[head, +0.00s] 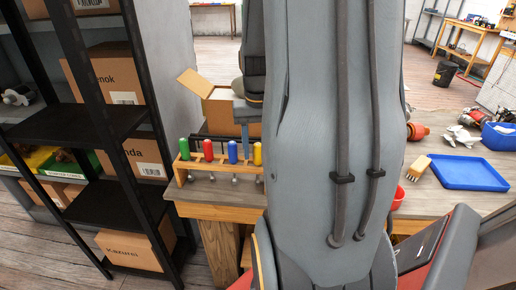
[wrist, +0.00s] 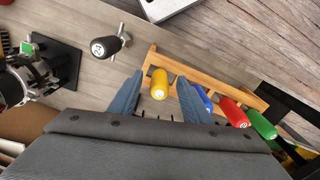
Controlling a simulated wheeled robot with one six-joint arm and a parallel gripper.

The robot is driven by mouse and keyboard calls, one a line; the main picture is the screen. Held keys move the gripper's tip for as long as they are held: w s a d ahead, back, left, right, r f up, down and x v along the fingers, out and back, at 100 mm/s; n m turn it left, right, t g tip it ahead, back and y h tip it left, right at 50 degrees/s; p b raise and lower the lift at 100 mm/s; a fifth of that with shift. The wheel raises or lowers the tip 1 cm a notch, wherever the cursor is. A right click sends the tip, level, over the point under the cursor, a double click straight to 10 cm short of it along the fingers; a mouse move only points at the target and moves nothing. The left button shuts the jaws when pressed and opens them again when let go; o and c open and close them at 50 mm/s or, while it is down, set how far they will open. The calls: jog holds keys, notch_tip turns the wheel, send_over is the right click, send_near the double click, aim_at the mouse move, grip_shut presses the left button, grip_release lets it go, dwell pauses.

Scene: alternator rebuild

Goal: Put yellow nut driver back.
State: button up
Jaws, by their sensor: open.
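The yellow nut driver (head: 257,154) stands upright in the wooden rack (head: 186,166), at the right end of the row. Blue (head: 233,152), red (head: 208,150) and green (head: 184,150) drivers stand beside it in the same rack. In the wrist view the yellow handle (wrist: 159,84) shows between the two blue fingers of my gripper (wrist: 155,90). The fingers are open, with a gap on each side of the handle. In the head view my arm hides most of the gripper. The lower part of the yellow driver is hidden in the wrist view.
A cardboard box (head: 215,108) is behind the rack. A black shelf (head: 110,122) stands left. A blue tray (head: 468,173) lies right.

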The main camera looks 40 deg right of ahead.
notch_tip(320, 180, up, 7)
jog(key=shift+r+b, duration=0.15)
jog(key=shift+b, duration=0.2)
notch_tip(320, 180, up, 4)
jog(key=p, duration=0.4)
jog(key=shift+r, duration=0.2)
